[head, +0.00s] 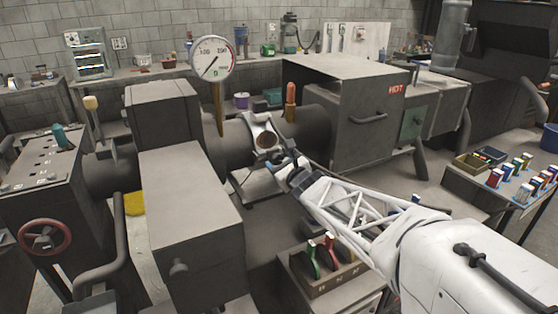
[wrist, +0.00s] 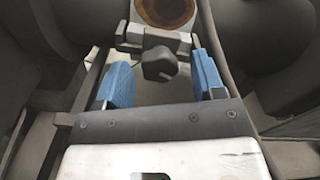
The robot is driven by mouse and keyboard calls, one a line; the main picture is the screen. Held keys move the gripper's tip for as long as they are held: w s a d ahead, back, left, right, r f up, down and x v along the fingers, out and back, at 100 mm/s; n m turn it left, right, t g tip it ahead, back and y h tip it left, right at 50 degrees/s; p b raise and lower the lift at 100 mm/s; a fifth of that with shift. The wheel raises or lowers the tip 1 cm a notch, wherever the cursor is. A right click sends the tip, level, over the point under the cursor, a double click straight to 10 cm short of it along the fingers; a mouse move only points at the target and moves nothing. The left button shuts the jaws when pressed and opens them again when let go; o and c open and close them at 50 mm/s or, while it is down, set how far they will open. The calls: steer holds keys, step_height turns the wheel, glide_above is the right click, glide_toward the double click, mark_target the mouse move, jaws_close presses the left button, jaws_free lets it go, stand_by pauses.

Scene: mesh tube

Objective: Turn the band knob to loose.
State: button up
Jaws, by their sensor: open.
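The band knob (wrist: 159,64) is a dark lobed knob below a metal clamp band. In the wrist view it lies between the two blue finger pads of my gripper (wrist: 161,80), with a gap on each side. My gripper is open and not touching the knob as far as I can see. In the head view my gripper (head: 288,168) reaches up to the band (head: 262,130) around the tube from the lower right. The knob is mostly hidden there by the gripper. I cannot read any loose or tight mark.
A round gauge (head: 212,58) stands on a post left of the band. An orange-handled lever (head: 291,93) rises behind it. A tray of coloured-handled tools (head: 325,262) sits below my arm.

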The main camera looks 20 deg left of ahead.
steer(key=v, duration=0.6)
stand_by(0.3)
steer(key=shift+s+r, duration=0.1)
steer(key=shift+m, duration=0.3)
steer(key=n, duration=3)
steer(key=shift+d+n, duration=0.1)
steer(key=shift+n, duration=0.2)
